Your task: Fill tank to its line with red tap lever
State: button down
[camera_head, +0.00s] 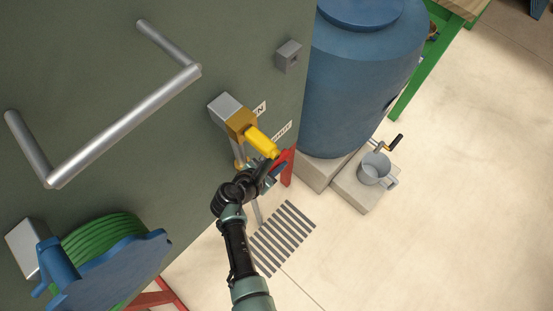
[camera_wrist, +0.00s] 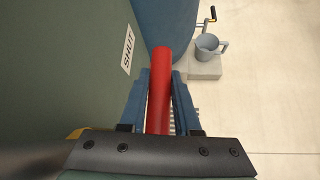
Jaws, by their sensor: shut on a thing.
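In the wrist view the red lever (camera_wrist: 159,85) stands between the two blue fingers of my gripper (camera_wrist: 160,98), which is shut on it. A SHUT label (camera_wrist: 127,50) is on the grey-green wall left of the lever. In the head view my gripper (camera_head: 273,172) is beside the wall's lower right edge, just below a brass tap (camera_head: 240,122) with a yellow handle (camera_head: 263,143). Labels by the tap are partly covered. A large blue tank (camera_head: 355,85) stands to the right. I see no fill line or water level.
A grey mug (camera_head: 374,169) sits on a concrete slab (camera_head: 352,190) under a black-handled crank (camera_head: 394,143). A floor grate (camera_head: 283,238) lies below my gripper. A metal handlebar (camera_head: 125,125) and a green hose reel (camera_head: 100,240) project at left. Floor at right is clear.

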jog(key=c, duration=0.6)
grip_release()
jog(key=p+v, duration=0.1)
jog(key=v, duration=1.2)
jog(key=shift+p, duration=0.35)
